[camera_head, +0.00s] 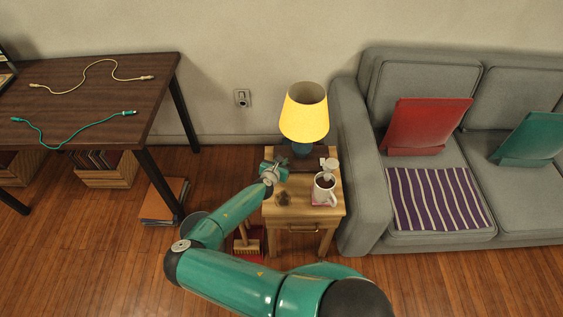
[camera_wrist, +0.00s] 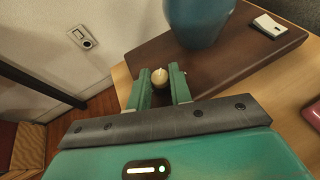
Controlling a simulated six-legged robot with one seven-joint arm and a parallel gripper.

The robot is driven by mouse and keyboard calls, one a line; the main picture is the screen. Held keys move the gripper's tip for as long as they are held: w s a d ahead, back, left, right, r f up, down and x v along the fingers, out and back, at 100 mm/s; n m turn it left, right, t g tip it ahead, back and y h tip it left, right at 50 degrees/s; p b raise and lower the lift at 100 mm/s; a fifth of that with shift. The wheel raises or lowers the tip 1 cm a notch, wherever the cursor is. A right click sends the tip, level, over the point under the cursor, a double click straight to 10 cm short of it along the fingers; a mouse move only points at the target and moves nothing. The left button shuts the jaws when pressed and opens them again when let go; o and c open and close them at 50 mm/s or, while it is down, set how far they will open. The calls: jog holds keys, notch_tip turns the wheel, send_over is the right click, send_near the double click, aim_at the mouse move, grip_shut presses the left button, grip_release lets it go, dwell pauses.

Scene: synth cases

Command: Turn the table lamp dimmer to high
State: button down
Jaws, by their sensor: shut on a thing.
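The table lamp, with a yellow shade (camera_head: 304,116) and a blue base (camera_head: 301,149), stands at the back of a small wooden side table (camera_head: 309,213). In the wrist view the blue base (camera_wrist: 197,20) stands on a dark brown board (camera_wrist: 235,62). A round cream dimmer knob (camera_wrist: 160,75) sits in front of it, between the two green fingers of my gripper (camera_wrist: 160,84). The fingers are shut on the knob from either side. Its pointer setting is too small to read. In the head view my gripper (camera_head: 272,171) is at the table's left side and the knob is hidden.
A white mug (camera_head: 325,190) with dark contents stands right of my gripper, on a reddish coaster (camera_head: 317,203). A small white item (camera_wrist: 268,25) lies on the board. The grey sofa (camera_head: 355,175) is close on the right. A dark desk (camera_head: 90,90) stands left.

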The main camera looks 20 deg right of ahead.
jog(key=m+g+h, duration=0.1)
jog(key=m+g, duration=0.1)
jog(key=m+g+h, duration=0.1)
jog(key=m+g, duration=0.1)
jog(key=w+m+g+h, duration=0.1)
jog(key=m+g, duration=0.1)
jog(key=shift+a+m+g+h, duration=0.3)
jog(key=shift+m+g+h, duration=0.1)
jog(key=m+g, duration=0.4)
jog(key=g, duration=0.1)
jog(key=shift+w+d, duration=0.1)
jog(key=shift+w, duration=0.1)
jog(key=shift+m+g, duration=0.4)
jog(key=c, duration=1.3)
grip_release()
jog(key=shift+f, duration=0.1)
jog(key=v, duration=1.4)
jog(key=shift+s+f, duration=0.1)
jog(key=shift+s, duration=0.05)
